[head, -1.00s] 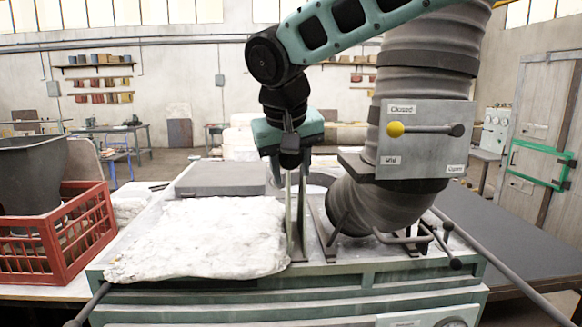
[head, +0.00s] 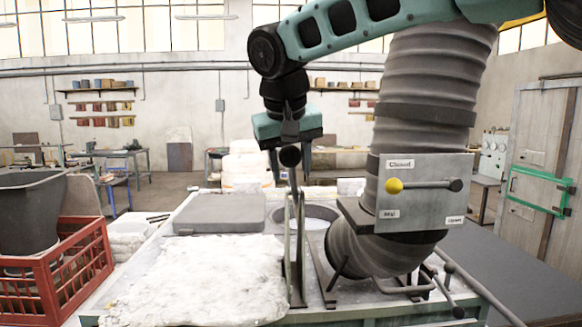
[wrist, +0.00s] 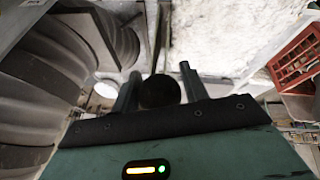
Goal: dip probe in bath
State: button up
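The probe shows as a dark round knob (head: 290,156) with a thin rod running down from it to the upright stand (head: 289,252). My gripper (head: 289,165) points down, with one finger on each side of the knob, and appears shut on it. The wrist view shows the dark knob (wrist: 160,92) between the two fingers. The bath (head: 318,216) is a round opening with a pale surface in the bench top, just right of the stand. The lower end of the rod cannot be told apart from the stand.
A thick ribbed duct (head: 425,90) with a labelled lever plate (head: 423,193) stands close right of the bath. A grey slab (head: 220,213) and a white rough blanket (head: 195,280) lie left of the stand. A red crate (head: 75,262) stands at far left.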

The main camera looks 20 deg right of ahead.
jog(key=shift+o, duration=1)
jog(key=shift+s+a+r, duration=0.1)
jog(key=shift+s, duration=0.05)
jog(key=b+v, duration=0.2)
jog(key=v, duration=1.5)
